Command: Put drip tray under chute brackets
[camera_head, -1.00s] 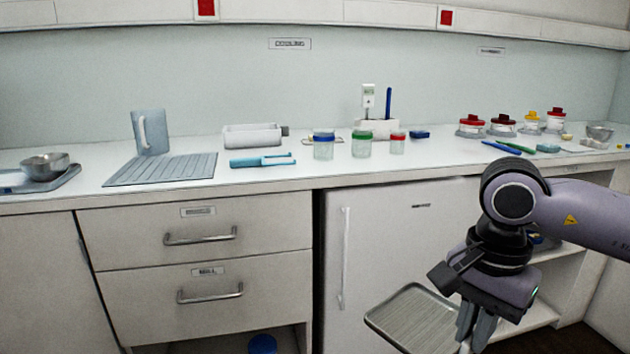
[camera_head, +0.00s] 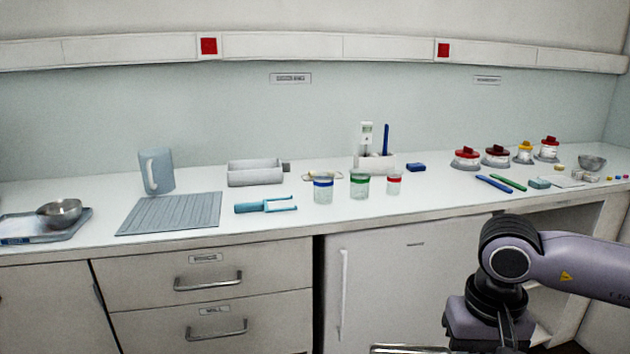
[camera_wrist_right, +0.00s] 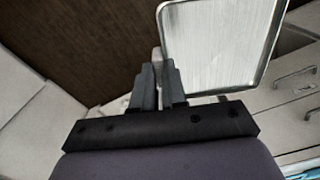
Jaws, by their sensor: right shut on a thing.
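The drip tray (camera_wrist_right: 222,45) is a shallow, rectangular, silvery metal tray with a raised rim. In the right wrist view my right gripper (camera_wrist_right: 158,80) is shut on its near corner edge, and the tray extends up and to the right. In the head view only a thin strip of the tray (camera_head: 405,349) shows at the bottom edge, in front of the cabinet and below counter height. My right gripper's fingertips are cut off there. My left gripper is not in view. I cannot make out any chute brackets.
The white counter (camera_head: 420,212) carries a grey ribbed mat (camera_head: 172,213), a jug (camera_head: 157,172), a white bin (camera_head: 255,173) and several lidded jars. Drawers (camera_head: 205,272) and a white door (camera_head: 395,290) lie below. An open shelf space (camera_head: 560,238) is behind my right arm.

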